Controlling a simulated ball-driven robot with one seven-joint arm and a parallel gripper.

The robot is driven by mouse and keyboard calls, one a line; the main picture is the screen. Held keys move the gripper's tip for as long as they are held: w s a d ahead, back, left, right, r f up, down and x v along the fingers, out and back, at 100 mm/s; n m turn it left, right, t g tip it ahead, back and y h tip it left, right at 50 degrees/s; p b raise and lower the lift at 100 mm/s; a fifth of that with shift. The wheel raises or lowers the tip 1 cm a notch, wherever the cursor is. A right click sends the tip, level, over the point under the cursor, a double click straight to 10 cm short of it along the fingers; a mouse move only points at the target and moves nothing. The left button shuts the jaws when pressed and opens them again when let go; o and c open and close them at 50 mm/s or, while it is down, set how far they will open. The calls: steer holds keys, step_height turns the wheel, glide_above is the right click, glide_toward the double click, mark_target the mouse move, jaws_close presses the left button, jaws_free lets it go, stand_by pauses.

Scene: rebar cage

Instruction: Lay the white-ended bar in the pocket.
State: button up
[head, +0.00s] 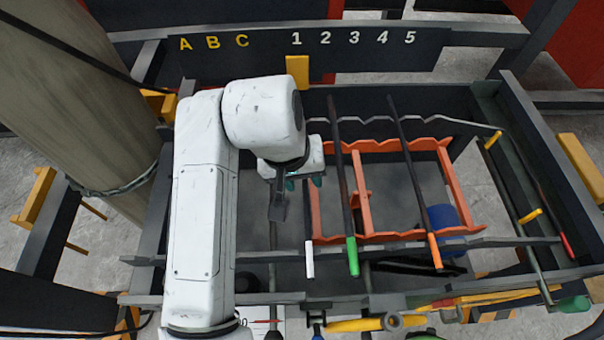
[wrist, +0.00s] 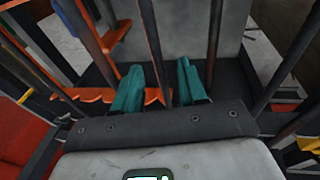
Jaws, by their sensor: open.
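The white-ended bar (head: 309,256) lies front to back in the head view, its white end toward the front rail. Its far part is hidden under my gripper (head: 303,183). In the wrist view my gripper (wrist: 158,88) has its two teal fingers apart, with a dark bar (wrist: 153,45) running between them. No coloured end of that bar shows there, and I cannot tell whether the fingers touch it. An orange rack (head: 385,238) with notched rails lies under the bars. I cannot tell which notch is the pocket.
A green-ended bar (head: 352,258) and an orange-ended bar (head: 434,250) lie to the right. A back board (head: 350,62) carries letters and numbers, with a yellow block (head: 297,72) below the 1. A blue cylinder (head: 446,217) and a thick wooden post (head: 75,90) stand nearby.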

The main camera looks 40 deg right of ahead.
steer(key=v, duration=1)
steer(key=shift+r, duration=0.4)
steer(key=shift+a, duration=0.1)
steer(key=shift+s+a, duration=0.1)
steer(key=shift+s, duration=0.05)
